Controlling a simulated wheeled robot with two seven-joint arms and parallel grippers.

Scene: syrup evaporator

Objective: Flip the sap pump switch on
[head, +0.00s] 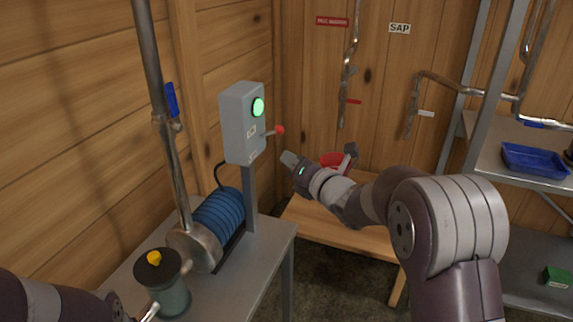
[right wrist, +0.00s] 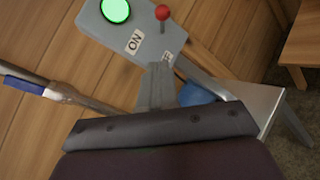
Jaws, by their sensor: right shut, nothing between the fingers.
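The grey pump switch box (head: 237,125) stands on a post at the table's back edge. Its round green light (head: 257,107) is lit. A lever with a red ball tip (head: 280,130) sticks out of the box's front and tilts slightly upward in the head view. In the right wrist view the red ball (right wrist: 162,12) is beside the "ON" label (right wrist: 134,41); a lower label is partly hidden. My right gripper (head: 289,158) is shut and empty, just below the lever and apart from it. Its fingers (right wrist: 156,86) show in the right wrist view.
A blue ribbed motor (head: 220,214) and a jar with a yellow knob (head: 165,285) stand on the grey table (head: 268,240). A steel pipe (head: 160,100) rises at left. A wooden bench (head: 330,228) and a shelf with a blue tray (head: 535,160) are to the right.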

